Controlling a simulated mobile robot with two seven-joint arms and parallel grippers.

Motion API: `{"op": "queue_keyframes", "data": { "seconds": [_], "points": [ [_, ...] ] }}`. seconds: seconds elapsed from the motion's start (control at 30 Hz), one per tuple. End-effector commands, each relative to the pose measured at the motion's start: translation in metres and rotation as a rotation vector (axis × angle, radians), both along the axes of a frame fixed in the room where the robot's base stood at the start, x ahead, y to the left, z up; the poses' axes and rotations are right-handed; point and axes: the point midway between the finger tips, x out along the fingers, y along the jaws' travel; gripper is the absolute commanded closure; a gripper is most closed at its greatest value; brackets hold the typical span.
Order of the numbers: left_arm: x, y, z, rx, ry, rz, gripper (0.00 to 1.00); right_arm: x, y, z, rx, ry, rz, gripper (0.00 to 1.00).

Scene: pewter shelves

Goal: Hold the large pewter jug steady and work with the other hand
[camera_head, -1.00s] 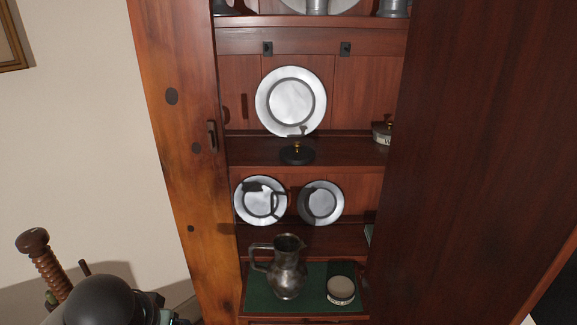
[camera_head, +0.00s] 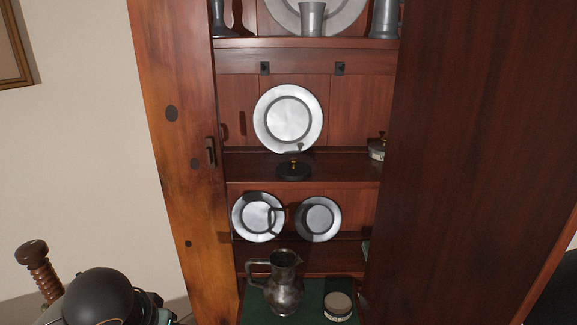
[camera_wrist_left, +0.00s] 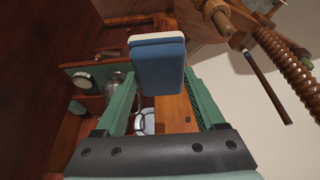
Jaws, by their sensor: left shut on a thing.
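The large pewter jug (camera_head: 284,292) stands upright on the green-covered bottom shelf of the cupboard, its handle to the left. In the left wrist view the jug (camera_wrist_left: 115,82) is partly hidden behind a finger. My left gripper (camera_wrist_left: 158,85) is shut on a blue block with a white layer (camera_wrist_left: 158,68), held between its green fingers and apart from the jug. In the head view the left gripper is not clearly visible, and my right gripper is not in view.
A small round tin (camera_head: 338,305) stands right of the jug. Pewter plates (camera_head: 288,118) lean on the shelves above, with a dark lidded piece (camera_head: 294,170) in front. A door (camera_head: 475,150) bounds the right. A wooden screw (camera_head: 42,274) stands at lower left.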

Motion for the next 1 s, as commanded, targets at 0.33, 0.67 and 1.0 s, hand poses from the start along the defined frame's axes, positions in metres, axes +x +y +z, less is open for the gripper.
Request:
{"op": "queue_keyframes", "data": {
  "seconds": [0.33,0.67,1.0],
  "points": [
    [-0.016,0.0,0.059,-0.001,0.0,0.002,0.73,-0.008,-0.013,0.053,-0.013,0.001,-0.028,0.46],
    [-0.019,0.0,0.062,-0.001,-0.002,0.002,0.73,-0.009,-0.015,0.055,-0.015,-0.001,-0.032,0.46],
    [-0.019,0.0,0.044,-0.001,-0.001,0.002,0.73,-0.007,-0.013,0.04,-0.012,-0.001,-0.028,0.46]
  ]
}}
